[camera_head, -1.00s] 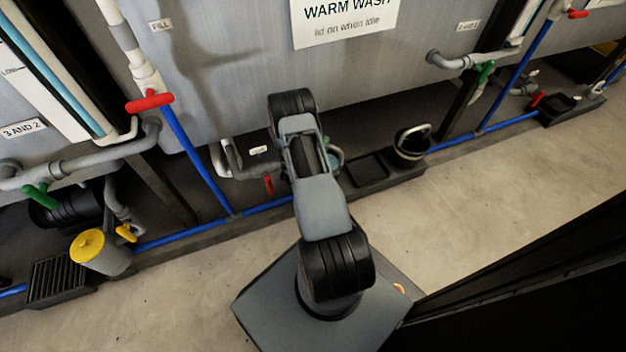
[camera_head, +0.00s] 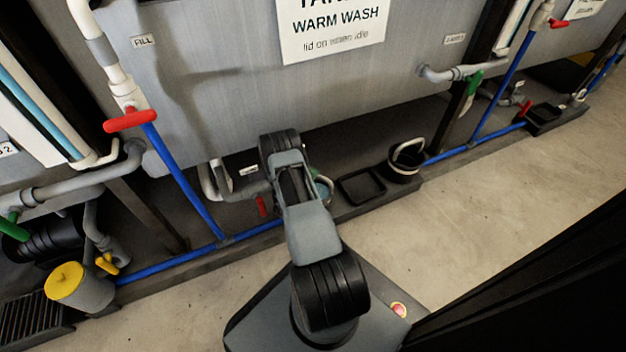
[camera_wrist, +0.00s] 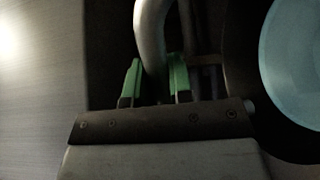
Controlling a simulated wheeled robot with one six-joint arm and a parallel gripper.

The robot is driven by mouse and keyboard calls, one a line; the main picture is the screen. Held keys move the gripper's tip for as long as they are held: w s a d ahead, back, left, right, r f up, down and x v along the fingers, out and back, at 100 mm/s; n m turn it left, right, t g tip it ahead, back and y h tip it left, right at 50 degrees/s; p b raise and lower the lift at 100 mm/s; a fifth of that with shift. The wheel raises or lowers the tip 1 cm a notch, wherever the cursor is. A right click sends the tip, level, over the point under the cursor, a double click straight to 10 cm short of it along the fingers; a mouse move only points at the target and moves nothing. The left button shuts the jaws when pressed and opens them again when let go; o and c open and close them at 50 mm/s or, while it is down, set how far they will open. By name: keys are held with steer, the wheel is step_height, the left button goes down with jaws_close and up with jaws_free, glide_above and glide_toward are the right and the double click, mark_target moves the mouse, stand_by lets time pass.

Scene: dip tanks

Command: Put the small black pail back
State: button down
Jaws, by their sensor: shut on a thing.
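My gripper (camera_wrist: 154,85) has green fingers and is shut on a pale curved bar (camera_wrist: 150,25), which looks like a pail's handle. Close on its right in the wrist view is a round dark-rimmed vessel with a pale blue inside (camera_wrist: 295,70), cut off by the frame edge. I take it for the small black pail; how the bar joins it is hidden. In the head view my arm covers the gripper, and a bit of a round bluish vessel (camera_head: 323,189) shows beside it. Another black pail (camera_head: 404,163) with a pale handle stands on the low ledge.
An empty black square tray (camera_head: 361,187) lies on the ledge between the vessel and the standing pail. The grey tank (camera_head: 230,70) overhangs behind. Blue pipe (camera_head: 180,262) and a red-handled valve (camera_head: 262,206) are close left. Concrete floor (camera_head: 470,210) is clear at right.

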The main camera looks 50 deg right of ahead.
steer(key=shift+f, duration=0.6)
steer(key=c, duration=1)
jaws_free()
steer(key=a+p, duration=0.1)
steer(key=a, duration=0.3)
steer(key=s+a+p, duration=0.1)
steer(key=a, duration=0.3)
steer(key=s+a+p, duration=0.1)
steer(key=a, duration=0.2)
steer(key=shift+s+a+p, duration=0.2)
steer(key=shift+a+p, duration=0.15)
steer(key=shift+a, duration=0.05)
